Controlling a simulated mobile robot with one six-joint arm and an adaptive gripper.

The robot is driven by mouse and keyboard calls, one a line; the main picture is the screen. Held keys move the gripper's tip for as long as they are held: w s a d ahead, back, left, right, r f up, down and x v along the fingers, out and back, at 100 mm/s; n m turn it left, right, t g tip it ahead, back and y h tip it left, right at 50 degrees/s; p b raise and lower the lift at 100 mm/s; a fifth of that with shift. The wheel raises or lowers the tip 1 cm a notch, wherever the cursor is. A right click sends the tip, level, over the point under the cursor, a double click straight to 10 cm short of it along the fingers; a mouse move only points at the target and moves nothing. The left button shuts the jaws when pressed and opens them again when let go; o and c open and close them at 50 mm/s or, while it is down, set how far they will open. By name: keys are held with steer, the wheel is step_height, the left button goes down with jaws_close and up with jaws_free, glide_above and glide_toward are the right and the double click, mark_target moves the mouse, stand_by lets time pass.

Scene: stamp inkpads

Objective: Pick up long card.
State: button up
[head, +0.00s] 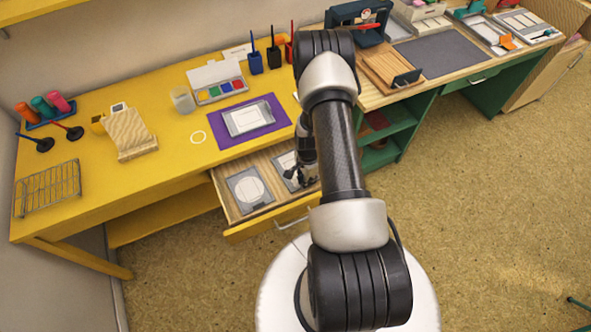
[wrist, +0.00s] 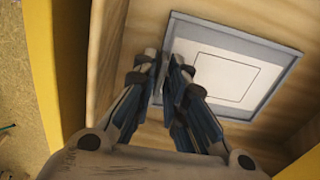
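A white card (wrist: 233,78) with a rectangle outline lies in a grey-framed tray (wrist: 265,28) inside the open drawer. I cannot tell for certain that it is the long card. My gripper (wrist: 164,58) is over the left edge of this tray in the wrist view, its fingertips close together with a narrow gap. Whether they pinch anything is unclear. In the head view my gripper (head: 306,178) is low over the drawer's right part, and my arm hides some of it. The tray's right part is hidden there.
The wooden drawer (head: 238,209) also holds a tray with a round card (head: 249,190) at left. On the yellow desk (head: 176,163) above are a purple mat (head: 277,134) with a framed card (head: 248,118), a paint box (head: 223,90) and a glass (head: 183,100).

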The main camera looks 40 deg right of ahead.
jaws_close()
steer(key=shift+r, duration=0.1)
